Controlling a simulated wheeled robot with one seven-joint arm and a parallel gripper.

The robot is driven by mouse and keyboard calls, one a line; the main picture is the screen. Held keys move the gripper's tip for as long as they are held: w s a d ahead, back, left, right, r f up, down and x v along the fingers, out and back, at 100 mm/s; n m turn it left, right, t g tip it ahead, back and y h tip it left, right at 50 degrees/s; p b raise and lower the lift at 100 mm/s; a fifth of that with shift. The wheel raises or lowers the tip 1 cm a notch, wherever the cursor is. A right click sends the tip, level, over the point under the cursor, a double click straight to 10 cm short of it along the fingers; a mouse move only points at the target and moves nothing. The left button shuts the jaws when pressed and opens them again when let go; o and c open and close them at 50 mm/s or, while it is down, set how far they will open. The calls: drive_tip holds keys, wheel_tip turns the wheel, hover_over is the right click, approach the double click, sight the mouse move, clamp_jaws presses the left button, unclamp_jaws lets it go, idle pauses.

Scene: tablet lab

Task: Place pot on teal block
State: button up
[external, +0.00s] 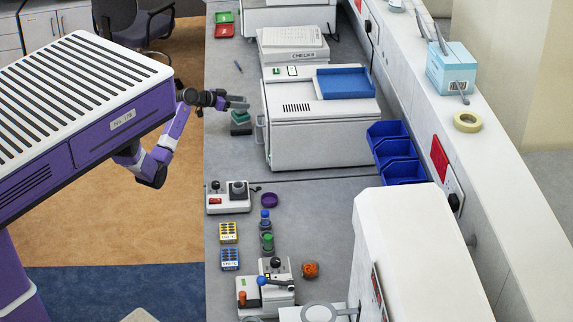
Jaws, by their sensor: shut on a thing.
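My gripper (240,103) reaches in from the left over the bench, in front of the white machine. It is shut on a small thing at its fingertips. The thing is too small and too much covered by the fingers to make out, so I cannot tell whether it is the pot. A small teal block (241,117) shows just below the fingertips, with a darker green-grey part (241,130) under it. I cannot tell whether the held thing touches the block.
The white machine (315,135) with a blue tray (345,82) stands right of my gripper. Blue bins (398,150) are beyond it. A joystick box (230,198), purple dish (269,200) and orange round thing (310,269) lie nearer. Bench left of the machine is mostly clear.

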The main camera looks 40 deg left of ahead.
drive_tip(key=shift+f, duration=0.25)
drive_tip(key=shift+f, duration=0.15)
drive_tip(key=o, duration=1.4)
drive_tip(key=shift+r, duration=0.3)
drive_tip(key=b+v, duration=0.1)
drive_tip(key=v, duration=1.1)
drive_tip(key=shift+f, duration=0.1)
drive_tip(key=shift+a, duration=0.1)
